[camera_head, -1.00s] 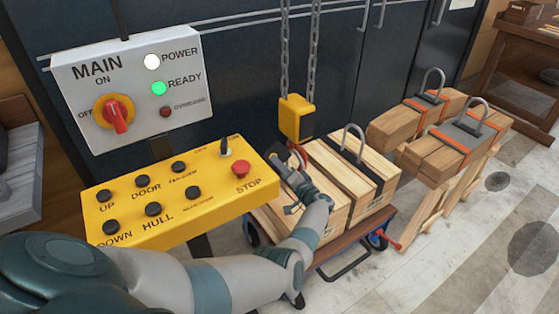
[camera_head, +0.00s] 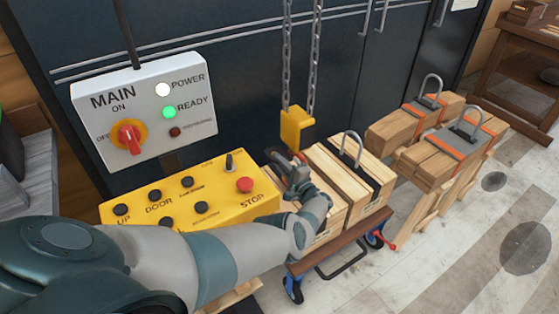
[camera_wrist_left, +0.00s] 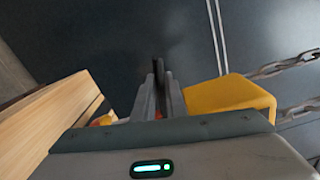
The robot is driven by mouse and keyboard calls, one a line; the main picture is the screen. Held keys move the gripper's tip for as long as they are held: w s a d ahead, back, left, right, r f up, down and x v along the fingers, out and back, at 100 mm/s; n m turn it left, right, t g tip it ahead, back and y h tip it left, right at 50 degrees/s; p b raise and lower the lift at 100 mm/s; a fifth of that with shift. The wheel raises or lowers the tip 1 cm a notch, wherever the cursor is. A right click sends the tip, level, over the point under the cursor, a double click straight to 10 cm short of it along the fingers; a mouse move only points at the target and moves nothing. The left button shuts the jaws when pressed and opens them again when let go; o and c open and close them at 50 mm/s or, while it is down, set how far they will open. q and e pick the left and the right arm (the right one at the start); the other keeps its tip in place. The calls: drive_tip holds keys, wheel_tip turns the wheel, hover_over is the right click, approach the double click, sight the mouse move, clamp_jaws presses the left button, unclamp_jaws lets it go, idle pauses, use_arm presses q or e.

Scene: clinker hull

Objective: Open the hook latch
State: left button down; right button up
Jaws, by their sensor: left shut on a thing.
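The yellow hook block (camera_head: 296,128) hangs on two chains, with a red hook (camera_head: 299,155) under it, partly hidden by my gripper. My left gripper (camera_head: 289,168) is at the hook, just below the block. In the left wrist view my left gripper (camera_wrist_left: 158,97) is shut on a thin dark upright piece (camera_wrist_left: 158,70), which appears to be the hook latch. The yellow block (camera_wrist_left: 228,95) is close on the right of the fingers there. A bit of red hook (camera_wrist_left: 104,119) shows on their left. The latch cannot be made out in the head view. My right gripper is not in view.
A strapped timber load with a lifting loop (camera_head: 352,150) stands on a trolley (camera_head: 345,240) beside my gripper. The yellow control box (camera_head: 190,195) is left of it, below the grey main panel (camera_head: 145,110). More strapped timber (camera_head: 450,150) stands on the right.

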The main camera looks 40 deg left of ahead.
use_arm(q)
drive_tip(key=shift+w+r+m+p, duration=0.4)
drive_tip(key=shift+r+m+p, duration=0.15)
drive_tip(key=shift+r+m, duration=0.35)
drive_tip(key=c, duration=1.9)
unclamp_jaws()
drive_tip(key=shift+s+d, duration=0.1)
drive_tip(key=shift+s+f, duration=0.1)
drive_tip(key=shift+d+f, duration=0.1)
drive_tip(key=shift+d, duration=0.05)
drive_tip(key=shift+s+d+p, duration=0.2)
drive_tip(key=shift+d+p, duration=0.15)
drive_tip(key=shift+d, duration=0.1)
drive_tip(key=p+v, duration=0.4)
drive_tip(key=v, duration=1.2)
